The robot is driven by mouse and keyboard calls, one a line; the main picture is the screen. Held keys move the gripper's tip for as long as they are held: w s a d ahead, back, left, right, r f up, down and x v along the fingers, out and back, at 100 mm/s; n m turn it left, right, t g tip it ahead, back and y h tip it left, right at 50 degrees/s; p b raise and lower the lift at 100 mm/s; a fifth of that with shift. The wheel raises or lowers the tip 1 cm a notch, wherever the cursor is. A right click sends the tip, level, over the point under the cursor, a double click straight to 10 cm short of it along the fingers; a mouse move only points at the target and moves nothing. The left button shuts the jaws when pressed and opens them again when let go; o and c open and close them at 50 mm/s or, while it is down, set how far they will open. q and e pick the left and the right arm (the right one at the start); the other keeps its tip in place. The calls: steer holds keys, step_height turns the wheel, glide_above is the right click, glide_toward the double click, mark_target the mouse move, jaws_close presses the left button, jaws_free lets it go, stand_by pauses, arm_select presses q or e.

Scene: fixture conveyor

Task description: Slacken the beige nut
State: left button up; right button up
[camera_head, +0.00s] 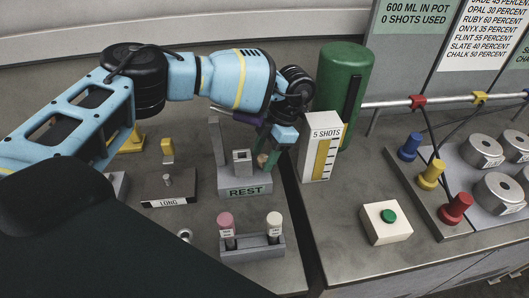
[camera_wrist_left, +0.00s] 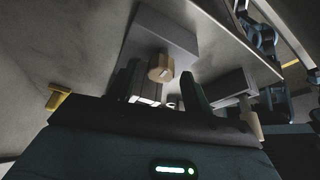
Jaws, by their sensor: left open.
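The beige nut (camera_wrist_left: 160,67) shows in the left wrist view as a small tan faceted piece in front of a grey block. It lies just beyond and between the two dark green fingers of my left gripper (camera_wrist_left: 161,90), with no clear contact. In the head view my left gripper (camera_head: 275,150) points down at the right side of the grey REST stand (camera_head: 243,190). A small tan piece (camera_head: 262,158) shows beside its fingers there, mostly hidden. My left gripper is open. My right gripper is not in view.
A white 5 SHOTS box (camera_head: 320,148) and green cylinder (camera_head: 341,90) stand close right of the gripper. A rack (camera_head: 252,250) with pink-topped and cream-topped pegs is in front. The LONG block (camera_head: 168,190) is left. A white box with a green button (camera_head: 386,222) stands right.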

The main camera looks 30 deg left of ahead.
arm_select(q)
steer(key=c, duration=1)
steer(key=shift+r+n+h+p, duration=0.15)
steer(key=shift+n+h+p, duration=0.3)
steer(key=shift+n, duration=0.95)
steer(key=shift+g, duration=0.3)
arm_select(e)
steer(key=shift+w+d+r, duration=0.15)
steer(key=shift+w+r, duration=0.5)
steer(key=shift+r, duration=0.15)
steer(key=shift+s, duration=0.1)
arm_select(q)
steer(key=o, duration=1)
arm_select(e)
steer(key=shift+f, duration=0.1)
